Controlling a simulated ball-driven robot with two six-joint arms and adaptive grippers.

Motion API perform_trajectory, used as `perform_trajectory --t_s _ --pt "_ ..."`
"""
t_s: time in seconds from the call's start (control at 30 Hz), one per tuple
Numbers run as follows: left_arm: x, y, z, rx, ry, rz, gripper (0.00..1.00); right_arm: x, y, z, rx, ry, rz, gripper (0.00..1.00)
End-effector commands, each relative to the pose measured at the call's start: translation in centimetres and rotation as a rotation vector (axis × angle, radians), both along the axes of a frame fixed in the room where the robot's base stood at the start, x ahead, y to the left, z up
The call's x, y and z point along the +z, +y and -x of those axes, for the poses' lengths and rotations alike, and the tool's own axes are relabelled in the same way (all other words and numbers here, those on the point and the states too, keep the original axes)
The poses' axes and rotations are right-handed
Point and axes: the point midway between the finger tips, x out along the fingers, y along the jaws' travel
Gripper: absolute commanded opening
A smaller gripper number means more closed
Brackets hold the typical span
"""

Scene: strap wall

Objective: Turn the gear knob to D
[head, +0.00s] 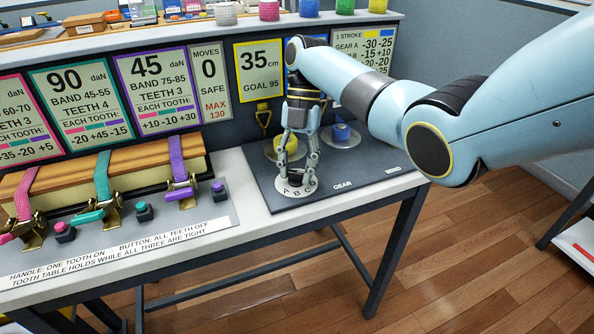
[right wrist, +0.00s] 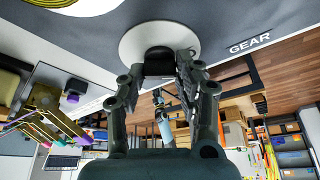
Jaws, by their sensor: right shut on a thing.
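In the right wrist view the dark gear knob (right wrist: 158,57) sits between the fingertips of my right gripper (right wrist: 160,66), on the white dial (right wrist: 130,42). The gripper is shut on the knob. The fingers hide most of the knob, and neither its pointer nor a letter D is visible. My left gripper is not in view.
The tooth handles and buttons, such as the purple button (head: 218,190), lie to the left.

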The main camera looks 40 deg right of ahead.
Motion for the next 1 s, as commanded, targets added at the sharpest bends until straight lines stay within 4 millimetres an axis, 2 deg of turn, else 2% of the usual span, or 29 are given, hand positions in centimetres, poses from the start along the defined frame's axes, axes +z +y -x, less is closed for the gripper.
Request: perform_trajectory --t_s 0.3,0.77,0.8,0.97,1.0 --pt "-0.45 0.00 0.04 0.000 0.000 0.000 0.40 -0.03 0.02 -0.06 0.097 -0.001 0.001 0.01" --pt "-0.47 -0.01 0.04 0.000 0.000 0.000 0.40 -0.01 0.02 -0.06 0.111 -0.001 0.000 0.01" --pt "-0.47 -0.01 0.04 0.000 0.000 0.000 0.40 -0.01 0.02 -0.06 0.111 -0.002 0.001 0.34" --pt "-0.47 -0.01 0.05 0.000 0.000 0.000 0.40 -0.01 0.02 -0.05 0.111 -0.001 0.000 0.55" --pt "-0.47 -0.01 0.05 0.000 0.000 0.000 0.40 -0.01 0.02 -0.05 0.111 -0.001 0.000 0.56"
